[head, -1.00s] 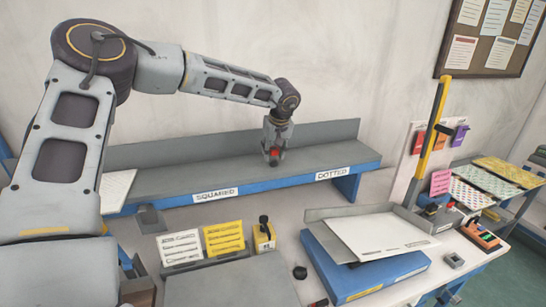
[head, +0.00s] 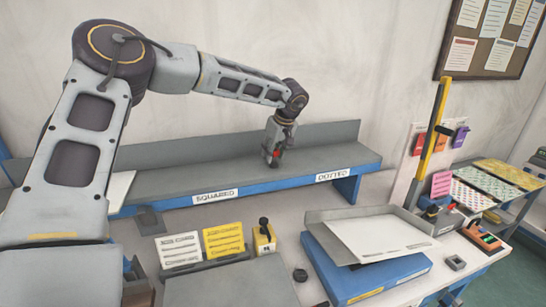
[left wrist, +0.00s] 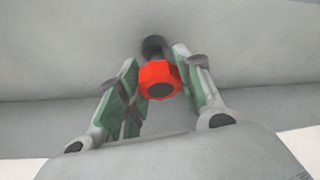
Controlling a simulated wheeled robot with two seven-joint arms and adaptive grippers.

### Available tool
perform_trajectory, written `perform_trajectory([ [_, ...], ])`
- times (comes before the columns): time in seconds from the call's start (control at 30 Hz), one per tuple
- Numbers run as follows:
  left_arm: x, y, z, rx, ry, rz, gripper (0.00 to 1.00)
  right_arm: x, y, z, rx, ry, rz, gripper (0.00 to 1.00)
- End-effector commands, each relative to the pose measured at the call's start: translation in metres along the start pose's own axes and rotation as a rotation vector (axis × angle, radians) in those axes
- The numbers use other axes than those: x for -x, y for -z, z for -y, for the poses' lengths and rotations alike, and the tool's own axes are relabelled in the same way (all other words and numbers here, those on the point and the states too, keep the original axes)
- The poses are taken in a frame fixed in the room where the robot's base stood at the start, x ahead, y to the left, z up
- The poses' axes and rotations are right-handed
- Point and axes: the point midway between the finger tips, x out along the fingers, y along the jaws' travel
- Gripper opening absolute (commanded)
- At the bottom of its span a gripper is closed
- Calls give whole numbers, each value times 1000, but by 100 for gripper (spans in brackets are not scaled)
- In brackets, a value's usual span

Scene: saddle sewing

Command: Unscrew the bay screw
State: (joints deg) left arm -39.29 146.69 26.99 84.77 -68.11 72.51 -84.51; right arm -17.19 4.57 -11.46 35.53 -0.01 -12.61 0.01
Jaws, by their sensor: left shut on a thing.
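The bay screw, a red hexagonal head (left wrist: 158,80) with a dark centre and a dark part behind it, sits between my left gripper's fingers (left wrist: 150,85) in the left wrist view. I cannot tell whether the screw is still seated in the shelf. My right gripper is not in view.
The grey shelf (head: 180,177) has a blue front edge with SQUARED (head: 215,196) and DOTTED (head: 334,175) labels. Below it stand white and yellow cards (head: 223,238) and a small yellow box (head: 264,238). The shelf is otherwise mostly clear.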

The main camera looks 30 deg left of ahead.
Motion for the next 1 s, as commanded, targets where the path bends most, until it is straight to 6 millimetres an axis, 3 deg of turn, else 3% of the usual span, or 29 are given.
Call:
perform_trajectory([
  [0.27,-1,0,0,9,5,0,9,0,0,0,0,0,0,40],
  [0.73,0,0,1,243,103,1,9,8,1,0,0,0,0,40],
  [1.0,-1,0,1,268,112,0,9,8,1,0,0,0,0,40],
])
